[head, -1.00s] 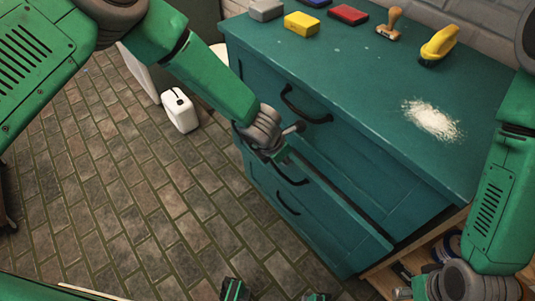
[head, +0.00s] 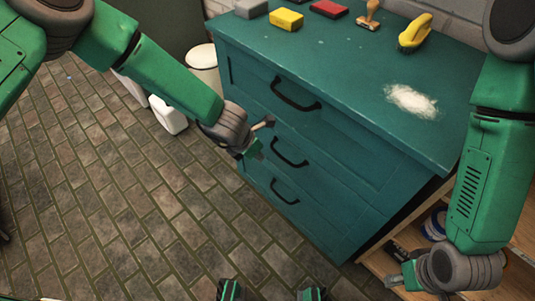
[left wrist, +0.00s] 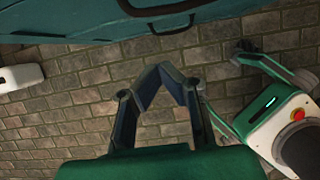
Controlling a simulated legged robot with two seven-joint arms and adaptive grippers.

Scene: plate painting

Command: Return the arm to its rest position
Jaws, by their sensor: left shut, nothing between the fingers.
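My left gripper (head: 262,140) is in front of the teal drawer cabinet (head: 350,165), left of its handles and apart from them. In the left wrist view its fingers (left wrist: 165,72) come together at the tips with nothing between them, over the brick floor. My right gripper (head: 397,282) hangs low at the right, by the open wooden shelf; its finger gap is too small to make out. The cabinet's drawers look closed, with dark handles (head: 290,153) on their fronts.
On the cabinet top are a grey block (head: 251,8), a yellow block (head: 286,19), a red block (head: 328,8), a wooden stamp (head: 368,14), a yellow brush (head: 415,32) and white powder (head: 411,99). A white container (head: 168,115) stands on the floor. The brick floor (head: 130,210) is mostly clear.

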